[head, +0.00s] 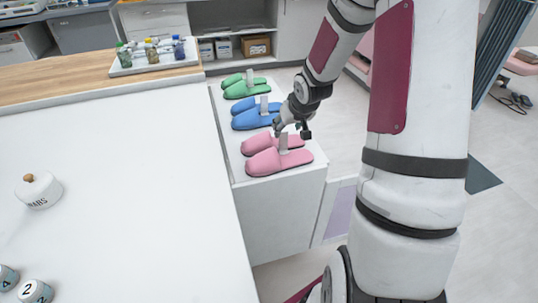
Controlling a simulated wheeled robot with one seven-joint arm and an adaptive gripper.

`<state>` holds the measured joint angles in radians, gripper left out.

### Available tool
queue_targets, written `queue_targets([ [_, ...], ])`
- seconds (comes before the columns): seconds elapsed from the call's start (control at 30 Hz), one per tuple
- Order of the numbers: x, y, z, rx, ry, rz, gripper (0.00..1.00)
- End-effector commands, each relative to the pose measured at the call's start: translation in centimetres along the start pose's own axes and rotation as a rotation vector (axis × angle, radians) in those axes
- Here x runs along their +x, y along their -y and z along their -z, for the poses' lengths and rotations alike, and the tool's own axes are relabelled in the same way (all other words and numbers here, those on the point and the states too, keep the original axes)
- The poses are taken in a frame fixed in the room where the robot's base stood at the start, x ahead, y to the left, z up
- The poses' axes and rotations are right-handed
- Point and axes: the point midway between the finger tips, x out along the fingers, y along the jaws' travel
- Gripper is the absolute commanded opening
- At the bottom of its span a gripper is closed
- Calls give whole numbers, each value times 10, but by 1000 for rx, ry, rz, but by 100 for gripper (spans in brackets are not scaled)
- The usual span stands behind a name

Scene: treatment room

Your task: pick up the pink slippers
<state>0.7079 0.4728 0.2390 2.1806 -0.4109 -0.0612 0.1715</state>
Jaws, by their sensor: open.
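The pink slippers (267,163) lie side by side at the near end of a white stand (270,205), toes to the left. A small pale upright piece (283,143) stands between them. My gripper (292,132) is open just above and behind the pink pair, near the upright piece. Whether a finger touches the slippers or the piece cannot be told. My arm comes in from the upper right and hides part of the area behind the slippers.
Blue slippers (250,120) and green slippers (242,91) sit farther back on the same stand. Open floor (510,140) lies to the right.

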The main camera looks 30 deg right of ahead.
Motion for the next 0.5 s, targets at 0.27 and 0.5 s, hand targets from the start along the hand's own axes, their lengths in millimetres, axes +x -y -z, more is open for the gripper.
queue_targets([
  [0.27, 21, 0, 0, 0, 0, -1, 50],
  [0.5, 48, 0, -1, 0, 1, 0, 50],
])
